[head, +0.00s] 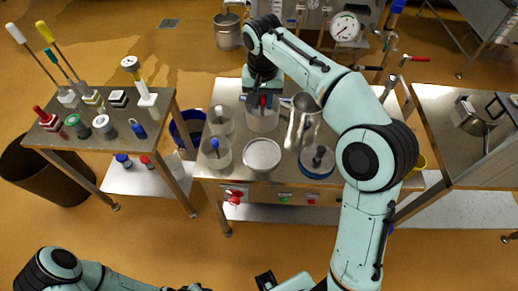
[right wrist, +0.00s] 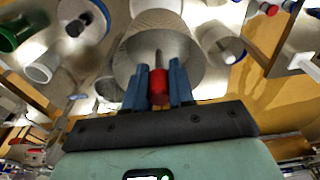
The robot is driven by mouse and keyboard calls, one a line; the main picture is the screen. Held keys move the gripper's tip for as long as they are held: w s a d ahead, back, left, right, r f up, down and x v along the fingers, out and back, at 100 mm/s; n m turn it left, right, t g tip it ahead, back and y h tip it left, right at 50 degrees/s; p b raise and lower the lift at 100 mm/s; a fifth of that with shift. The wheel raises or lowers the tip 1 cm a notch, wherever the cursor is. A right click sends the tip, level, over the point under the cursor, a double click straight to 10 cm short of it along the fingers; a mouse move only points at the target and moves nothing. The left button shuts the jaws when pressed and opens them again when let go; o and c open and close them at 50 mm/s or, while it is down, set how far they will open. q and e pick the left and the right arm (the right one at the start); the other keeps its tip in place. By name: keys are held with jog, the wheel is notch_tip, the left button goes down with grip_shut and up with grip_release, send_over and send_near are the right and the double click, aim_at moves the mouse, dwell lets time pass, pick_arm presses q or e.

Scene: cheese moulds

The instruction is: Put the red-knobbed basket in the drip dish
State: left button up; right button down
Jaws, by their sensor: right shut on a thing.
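The red-knobbed basket (head: 262,122) is a pale, see-through cup on the steel table. My right gripper (head: 262,99) is above it, shut on its red knob. In the right wrist view the red knob (right wrist: 159,88) sits between the blue fingertips, with the basket (right wrist: 155,58) beyond it. Its base is partly hidden, so I cannot tell whether it touches the table. A round pale dish (head: 262,155), which looks like the drip dish, stands apart, just nearer the front edge. My left gripper does not show clearly; only parts of that arm appear at bottom left.
A blue-knobbed basket (head: 215,153) and another clear basket (head: 219,120) stand to the left. A blue-rimmed vessel with a dark knob (head: 317,163) is right of the dish. Metal ladle-like tools (head: 303,108) are close right of the gripper. A side table (head: 78,140) holds small knobbed items.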

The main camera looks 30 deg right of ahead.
aim_at(263, 120)
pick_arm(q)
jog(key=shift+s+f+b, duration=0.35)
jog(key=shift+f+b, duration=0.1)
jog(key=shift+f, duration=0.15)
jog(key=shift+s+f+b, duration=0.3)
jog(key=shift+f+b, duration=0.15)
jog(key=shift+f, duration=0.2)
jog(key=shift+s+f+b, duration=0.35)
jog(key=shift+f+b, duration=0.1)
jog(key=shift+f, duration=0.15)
pick_arm(e)
jog(key=shift+f, duration=9.05)
jog(key=shift+f, duration=0.2)
jog(key=c, duration=1)
grip_release()
jog(key=shift+s, duration=0.1)
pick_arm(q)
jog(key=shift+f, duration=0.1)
pick_arm(e)
jog(key=shift+o, duration=0.2)
jog(key=shift+r, duration=0.15)
